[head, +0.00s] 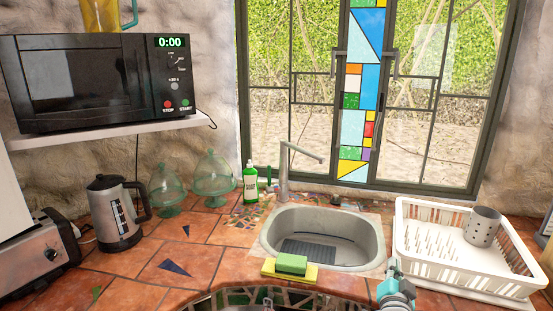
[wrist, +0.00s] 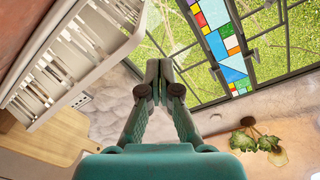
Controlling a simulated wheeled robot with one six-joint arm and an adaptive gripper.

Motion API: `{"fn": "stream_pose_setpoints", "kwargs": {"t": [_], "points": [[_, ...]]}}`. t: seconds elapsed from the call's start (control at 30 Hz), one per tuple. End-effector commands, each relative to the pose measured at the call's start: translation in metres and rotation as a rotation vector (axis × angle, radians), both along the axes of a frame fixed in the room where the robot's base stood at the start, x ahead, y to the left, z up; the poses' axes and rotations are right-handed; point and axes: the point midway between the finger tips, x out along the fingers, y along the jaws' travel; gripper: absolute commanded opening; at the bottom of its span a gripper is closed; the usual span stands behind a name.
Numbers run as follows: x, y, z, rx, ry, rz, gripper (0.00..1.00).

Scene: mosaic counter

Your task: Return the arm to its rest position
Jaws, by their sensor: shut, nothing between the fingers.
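My gripper (wrist: 160,72) is in the middle of the wrist view. Its two dark fingertips are pressed together and nothing is between them. It points towards the wall and the window, and no object touches it. A teal and grey part of my arm shows at the bottom edge of the head view, in front of the counter between the sink and the dish rack. The rest of the arm is out of that view.
The sink (head: 375,240) has a green sponge (head: 291,264) on its front edge. The white dish rack (head: 415,250) is at right. A kettle (head: 118,215), glass domes (head: 213,178), soap bottle (head: 250,184) and shelf microwave (head: 85,85) are at left. Counter tiles between are partly clear.

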Motion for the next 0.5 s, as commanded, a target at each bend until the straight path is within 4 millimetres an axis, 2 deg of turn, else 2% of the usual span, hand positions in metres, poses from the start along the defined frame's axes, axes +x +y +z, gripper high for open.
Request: {"fn": "stream_pose_setpoints", "kwargs": {"t": [0.03,0.2,0.5], "points": [[-0.016,0.007,-0.022,-0.018,0.024,0.018,0.00],[-0.064,0.027,-0.075,-0.081,0.080,0.078,0.00],[-0.163,0.059,-0.145,-0.183,0.161,0.177,0.00]]}}
